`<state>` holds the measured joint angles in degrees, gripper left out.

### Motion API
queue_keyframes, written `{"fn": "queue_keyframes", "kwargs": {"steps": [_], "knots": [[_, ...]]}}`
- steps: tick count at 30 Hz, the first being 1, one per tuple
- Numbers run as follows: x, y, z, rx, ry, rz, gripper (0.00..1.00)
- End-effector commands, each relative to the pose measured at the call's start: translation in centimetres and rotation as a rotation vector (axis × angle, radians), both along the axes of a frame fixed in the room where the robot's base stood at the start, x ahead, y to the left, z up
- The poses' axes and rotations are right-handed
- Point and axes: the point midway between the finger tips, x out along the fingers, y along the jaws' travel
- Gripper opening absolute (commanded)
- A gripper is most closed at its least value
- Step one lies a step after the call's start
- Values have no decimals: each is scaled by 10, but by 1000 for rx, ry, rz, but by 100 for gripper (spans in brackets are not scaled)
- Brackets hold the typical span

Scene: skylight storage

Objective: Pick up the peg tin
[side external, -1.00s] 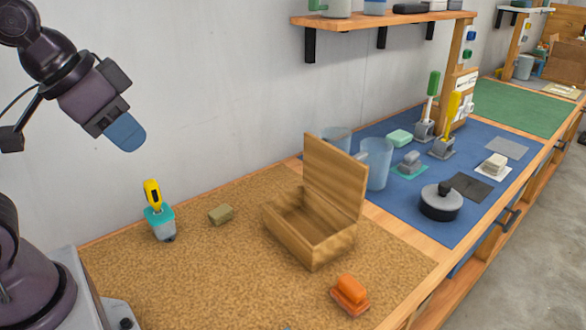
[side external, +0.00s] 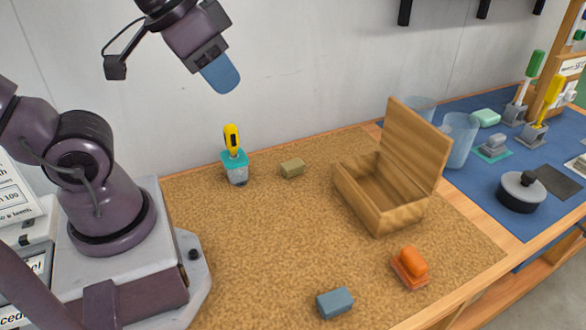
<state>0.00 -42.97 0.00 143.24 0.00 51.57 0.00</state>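My gripper (side external: 220,75) hangs in the air at the upper left, in front of the wall and above the cork mat. Only one blue fingertip shows clearly, so I cannot tell whether it is open or shut. I see nothing hanging from it. No object is clearly marked as the peg tin. A round grey lidded pot (side external: 521,192) stands on the blue mat at the right.
A wooden box (side external: 385,215) stands with its lid open on the cork mat. A yellow-handled tool stands in a teal-and-grey holder (side external: 235,168). An orange-handled item (side external: 411,266) lies near the front. Clear cups (side external: 458,140) and upright brushes are at the right. The mat's middle is bare.

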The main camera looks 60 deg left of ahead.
Motion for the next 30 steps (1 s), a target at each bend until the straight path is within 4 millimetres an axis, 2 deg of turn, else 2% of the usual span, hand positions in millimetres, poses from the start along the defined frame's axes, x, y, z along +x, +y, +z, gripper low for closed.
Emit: {"fn": "queue_keyframes", "kwargs": {"steps": [1, 2, 9, 17, 20, 23, 30], "knots": [[0, 0, 0, 0, 0, 0, 25], [0, 0, 0, 0, 0, 0, 32], [0, 0, 0, 0, 0, 0, 87], [0, 0, 0, 0, 0, -1, 89], [2, -2, -6, 0, 31, -11, 89], [7, -4, -22, -2, 117, -22, 89], [42, 5, -70, 104, 393, -92, 89]]}}
